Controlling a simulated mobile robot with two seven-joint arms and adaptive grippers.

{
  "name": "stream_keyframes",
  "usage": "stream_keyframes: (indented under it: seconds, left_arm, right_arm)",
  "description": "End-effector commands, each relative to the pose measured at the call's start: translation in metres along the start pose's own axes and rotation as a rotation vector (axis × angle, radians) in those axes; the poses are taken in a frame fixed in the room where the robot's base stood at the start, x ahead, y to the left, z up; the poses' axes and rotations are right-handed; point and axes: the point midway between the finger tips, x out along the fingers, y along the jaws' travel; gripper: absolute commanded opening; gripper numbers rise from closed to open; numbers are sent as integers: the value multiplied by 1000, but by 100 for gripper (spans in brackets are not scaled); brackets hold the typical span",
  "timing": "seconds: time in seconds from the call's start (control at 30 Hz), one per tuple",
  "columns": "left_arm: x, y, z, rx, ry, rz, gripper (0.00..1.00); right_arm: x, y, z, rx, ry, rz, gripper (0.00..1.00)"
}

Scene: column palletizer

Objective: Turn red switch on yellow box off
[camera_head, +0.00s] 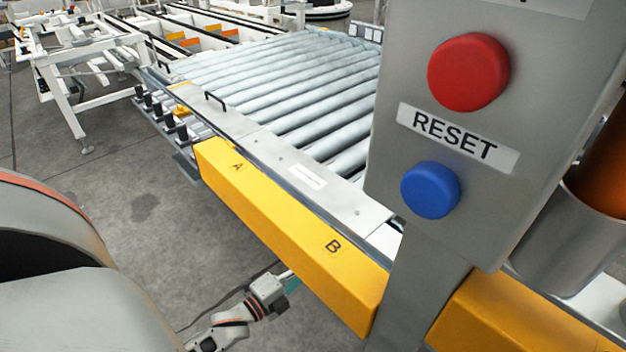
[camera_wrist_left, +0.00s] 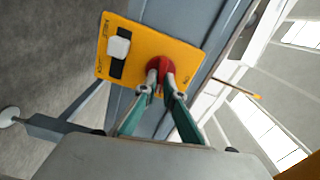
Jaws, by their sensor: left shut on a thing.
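A yellow box (camera_wrist_left: 186,58) with a red switch (camera_wrist_left: 158,66) and a white knob (camera_wrist_left: 119,47) on a black strip shows in the left wrist view. My left gripper (camera_wrist_left: 160,88) is shut on the red switch, with its fingertips on either side of it. In the head view my left gripper (camera_head: 288,277) is at the lower middle, beside the yellow beam, and the beam hides its tips. The yellow box with the switch does not show clearly in the head view. My right gripper is not in view.
A grey post panel (camera_head: 390,185) with a red button (camera_head: 468,72) and a blue button (camera_head: 431,190) stands close on the right. A yellow beam (camera_head: 285,235) marked A and B runs along the roller conveyor (camera_head: 300,90). Open floor (camera_head: 130,200) lies to the left.

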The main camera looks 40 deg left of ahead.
Motion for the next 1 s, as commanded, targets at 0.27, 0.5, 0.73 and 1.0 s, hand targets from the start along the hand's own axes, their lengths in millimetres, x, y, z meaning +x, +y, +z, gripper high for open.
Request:
stream_keyframes:
  seconds: [0.27, 0.5, 0.73, 1.0]
  left_arm:
    - [-2, 4, 1, 129, -1, 4, 0]
    - [-1, 2, 0, 171, -1, 2, 0]
    - [-1, 2, 0, 177, 0, 1, 0]
    - [-1, 2, 0, 177, 1, 1, 25]
  right_arm:
    - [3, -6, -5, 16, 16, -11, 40]
    - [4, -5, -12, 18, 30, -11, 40]
    - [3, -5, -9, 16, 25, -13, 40]
    - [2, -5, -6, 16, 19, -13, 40]
